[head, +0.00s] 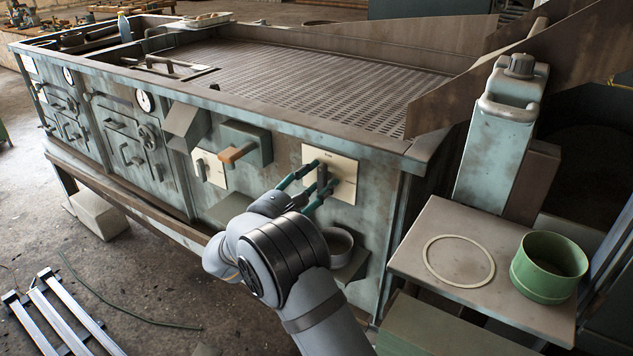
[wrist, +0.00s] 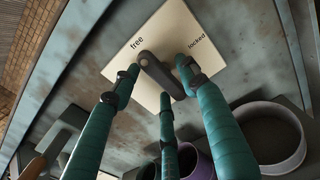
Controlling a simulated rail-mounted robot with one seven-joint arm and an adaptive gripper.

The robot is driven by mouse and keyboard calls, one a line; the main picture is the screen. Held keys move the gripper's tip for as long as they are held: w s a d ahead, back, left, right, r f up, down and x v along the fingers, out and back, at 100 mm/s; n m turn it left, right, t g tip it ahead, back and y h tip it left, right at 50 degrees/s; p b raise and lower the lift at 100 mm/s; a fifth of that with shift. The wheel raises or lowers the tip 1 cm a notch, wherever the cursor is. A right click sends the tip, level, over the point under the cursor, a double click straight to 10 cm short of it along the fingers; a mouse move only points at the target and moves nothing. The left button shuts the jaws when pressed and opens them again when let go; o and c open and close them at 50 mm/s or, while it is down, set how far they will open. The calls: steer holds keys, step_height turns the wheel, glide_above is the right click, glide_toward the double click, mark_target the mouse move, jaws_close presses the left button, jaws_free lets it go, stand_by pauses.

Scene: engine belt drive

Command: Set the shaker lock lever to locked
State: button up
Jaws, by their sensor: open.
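A cream label plate (wrist: 193,25) on the machine's front bears the words "free" and "locked". It also shows in the head view (head: 345,190). The shaker lock lever (wrist: 158,72), a dark grey bar, sits on this plate. Its upper end lies below and between the two words, and its other end slants down and right. I cannot tell which setting it is at. My gripper (head: 312,184) is open at the plate. Its three teal fingers are spread around the lever, one left, one right and one by its lower end. Contact cannot be made out.
An orange-tipped handle on a box (head: 248,142) and another small switch plate (head: 213,168) are left of the lever. A round cup (head: 339,244) sits below the plate. A side table (head: 420,225) with a ring and a green pot (head: 548,268) stands at right.

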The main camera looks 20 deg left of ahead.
steer(key=shift+c, duration=1)
jaws_close()
steer(key=shift+f+m+b, duration=0.1)
steer(key=shift+m+b, duration=0.2)
steer(key=shift+b, duration=0.25)
steer(key=m+b, duration=0.8)
steer(key=b, duration=0.1)
steer(key=shift+m, duration=0.3)
steer(key=m+b, duration=0.5)
steer(key=b, duration=0.1)
steer(key=shift+s+d, duration=0.1)
steer(key=shift+d, duration=0.05)
steer(key=shift+d+r+m+b, duration=0.1)
steer(key=shift+r+m+b, duration=0.1)
steer(key=shift+m+b, duration=0.75)
steer(key=shift+r+m+b, duration=0.15)
steer(key=shift+m+b, duration=0.6)
steer(key=shift+m, duration=0.3)
